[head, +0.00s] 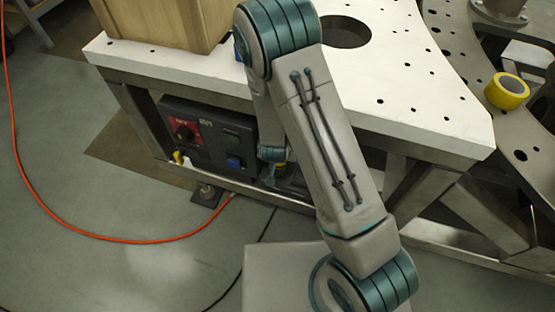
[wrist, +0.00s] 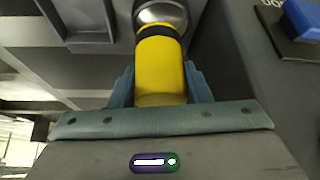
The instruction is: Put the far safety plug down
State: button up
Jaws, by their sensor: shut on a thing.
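My gripper shows in the wrist view (wrist: 158,88), with its two blue-grey fingers shut on a yellow safety plug (wrist: 160,70). The plug is a yellow cylinder with a black band and a round silver metal part beyond it. I cannot tell whether the metal part belongs to the plug or to a socket. In the head view my gripper (head: 274,160) is low under the white plate, at the right of the dark control box (head: 208,140), mostly hidden by my arm. Another small yellow piece (head: 178,158) shows at the box's lower left.
The white turret plate (head: 420,90) overhangs the box on a metal frame. A wooden crate (head: 160,20) and a yellow tape roll (head: 507,91) lie above. A blue part (wrist: 305,18) on a grey panel is close at right. An orange cable (head: 60,220) crosses open floor.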

notch_tip(320, 180, down, 3)
jog(key=shift+a+r+b, duration=0.1)
jog(key=shift+r+b, duration=0.05)
jog(key=shift+b, duration=0.65)
jog(key=shift+w+a+f, duration=0.1)
jog(key=shift+f, duration=0.3)
jog(key=shift+a+r, duration=0.1)
jog(key=o, duration=1.2)
jog(key=shift+f, duration=0.2)
jog(key=shift+r, duration=0.15)
